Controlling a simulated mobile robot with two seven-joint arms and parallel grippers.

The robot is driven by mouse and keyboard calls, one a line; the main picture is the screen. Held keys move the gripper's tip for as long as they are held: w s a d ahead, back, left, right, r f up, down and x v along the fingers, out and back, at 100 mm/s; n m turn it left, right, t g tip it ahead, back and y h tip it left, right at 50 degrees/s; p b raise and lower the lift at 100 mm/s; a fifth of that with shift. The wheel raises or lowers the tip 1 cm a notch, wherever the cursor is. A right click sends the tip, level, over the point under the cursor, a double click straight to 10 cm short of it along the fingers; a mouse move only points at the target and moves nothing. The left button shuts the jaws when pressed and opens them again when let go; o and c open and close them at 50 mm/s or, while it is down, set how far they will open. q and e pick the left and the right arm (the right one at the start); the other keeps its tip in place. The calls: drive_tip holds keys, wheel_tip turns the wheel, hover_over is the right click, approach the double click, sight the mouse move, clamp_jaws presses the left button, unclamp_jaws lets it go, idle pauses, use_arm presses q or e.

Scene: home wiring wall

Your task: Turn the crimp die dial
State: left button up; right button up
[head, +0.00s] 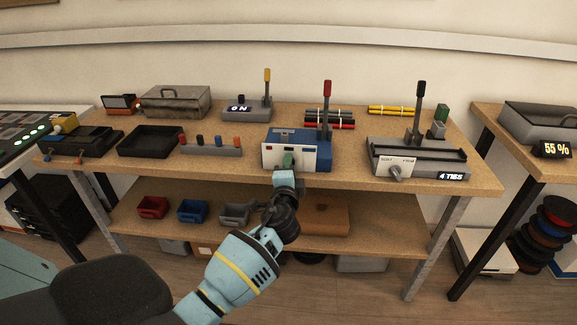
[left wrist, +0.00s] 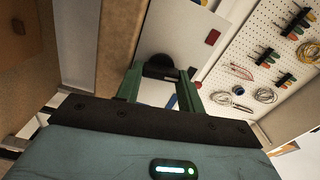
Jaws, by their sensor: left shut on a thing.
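The crimp machine is a blue box (head: 315,147) with a pale front panel (head: 307,155) and a red-tipped lever (head: 327,100), in the middle of the workbench. My left gripper (head: 288,160) reaches up to its front panel and covers the dial in the head view. In the left wrist view the dark, round die dial (left wrist: 159,66) shows at the fingertips of my left gripper (left wrist: 160,80). The green fingers are shut on the dial, against the pale panel. The dial's pointer and markings are hidden. My right gripper is not in view.
To the right stands a grey machine (head: 425,152) with a black lever and a "4 TIES" display. To the left is a rack (head: 212,151) with coloured pegs and a black tray (head: 150,141). Bins (head: 192,210) sit on the lower shelf behind my arm.

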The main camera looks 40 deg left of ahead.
use_arm(q)
drive_tip(key=shift+m, duration=0.7)
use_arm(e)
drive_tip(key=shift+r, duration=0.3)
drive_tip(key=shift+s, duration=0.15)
use_arm(q)
drive_tip(key=shift+f, duration=0.1)
drive_tip(key=o, duration=1)
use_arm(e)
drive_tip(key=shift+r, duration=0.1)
use_arm(q)
drive_tip(key=shift+f, duration=0.1)
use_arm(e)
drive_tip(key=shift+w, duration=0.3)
